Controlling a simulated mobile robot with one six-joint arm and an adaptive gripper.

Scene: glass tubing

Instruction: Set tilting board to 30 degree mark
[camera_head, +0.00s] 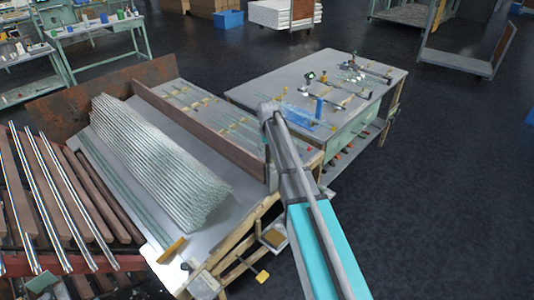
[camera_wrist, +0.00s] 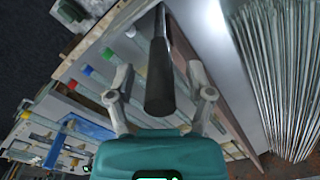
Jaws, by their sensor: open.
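A broad grey sloping board (camera_head: 122,131) carries a large stack of glass tubing (camera_head: 155,160) in the head view. It looks like the tilting board; no degree scale or 30 degree mark is readable. In the wrist view, my gripper (camera_wrist: 160,84) is open, its two fingers spread apart. A dark cylindrical handle (camera_wrist: 160,80) on a grey rod lies between the fingers, with gaps on both sides; it is not gripped. The handle's link to the board cannot be made out. In the head view my arm hides the work area around my gripper.
A brown upright divider (camera_head: 195,129) runs beside the stack. A grey table (camera_head: 255,92) with small fittings stands behind right. Metal rods on brown bars (camera_head: 48,195) lie at left. Dark floor (camera_head: 450,180) is clear at right.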

